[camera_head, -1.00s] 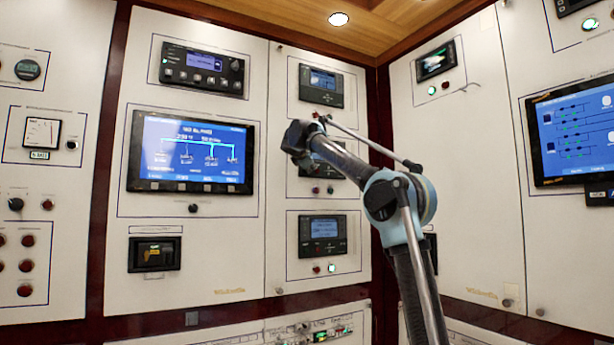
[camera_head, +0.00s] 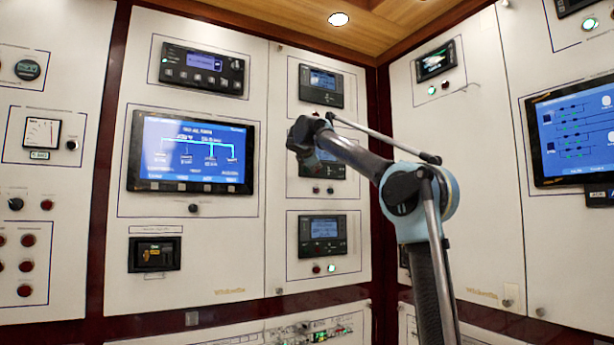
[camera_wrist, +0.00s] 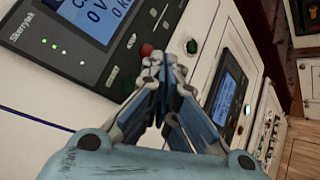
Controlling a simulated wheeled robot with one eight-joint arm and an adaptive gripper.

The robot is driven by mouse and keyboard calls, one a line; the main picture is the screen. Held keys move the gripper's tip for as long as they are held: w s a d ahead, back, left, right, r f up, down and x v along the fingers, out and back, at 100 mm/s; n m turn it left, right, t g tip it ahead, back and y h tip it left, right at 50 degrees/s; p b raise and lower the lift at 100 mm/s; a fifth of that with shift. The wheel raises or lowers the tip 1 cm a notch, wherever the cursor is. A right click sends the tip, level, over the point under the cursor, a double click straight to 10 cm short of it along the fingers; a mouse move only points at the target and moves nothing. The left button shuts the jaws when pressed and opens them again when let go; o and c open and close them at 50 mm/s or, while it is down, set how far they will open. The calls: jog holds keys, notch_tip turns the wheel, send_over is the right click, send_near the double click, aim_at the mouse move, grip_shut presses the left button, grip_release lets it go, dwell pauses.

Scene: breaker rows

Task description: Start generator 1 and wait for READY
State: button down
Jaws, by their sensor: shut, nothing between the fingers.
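My gripper (camera_wrist: 158,66) is shut and empty in the wrist view. Its fingertips are close to a red button (camera_wrist: 146,50), slightly below it in the picture; contact cannot be told. A dark green button (camera_wrist: 192,46) is to the right. A generator controller (camera_wrist: 90,35) at left has a lit screen with zero readings. In the head view, three controllers form a column: top (camera_head: 321,87), middle (camera_head: 331,168), partly behind my arm, and bottom (camera_head: 322,236). The near controller seems to be the middle one. Generator numbers are unreadable. My gripper is hidden in the head view.
Another controller (camera_wrist: 227,92) lies beyond the gripper in the wrist view. A large power display (camera_head: 190,150) is on the left panel. A side panel (camera_head: 470,190) stands right of my arm.

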jog(key=shift+s+d, duration=0.6)
jog(key=shift+s, duration=0.25)
jog(key=s+d+f+m+g+h, duration=0.15)
jog(key=s+d+f+m, duration=0.25)
jog(key=s+d+f, duration=0.5)
jog(key=s+d+f+m+g, duration=0.35)
jog(key=d+f, duration=0.35)
jog(key=f, duration=0.4)
jog(key=s+d+f+m+g+h, duration=0.1)
jog(key=s+d+f+m+g, duration=0.1)
jog(key=s+d+f+m, duration=0.5)
jog(key=s+d+f+m+g+y, duration=0.1)
jog(key=s+f+m+g, duration=0.1)
jog(key=s+f, duration=0.8)
jog(key=s+d+f+m+g+y, duration=0.1)
jog(key=s+f+m+g+y, duration=0.1)
jog(key=s+f, duration=0.9)
jog(key=s+d+f+m+g+y, duration=0.1)
jog(key=s+f, duration=0.9)
jog(key=f, duration=1.2)
jog(key=m+g+y, duration=0.1)
jog(key=m, duration=0.1)
jog(key=shift+s+d+f+m, duration=0.15)
jog(key=shift+s+d+m, duration=0.05)
jog(key=shift+m, duration=0.15)
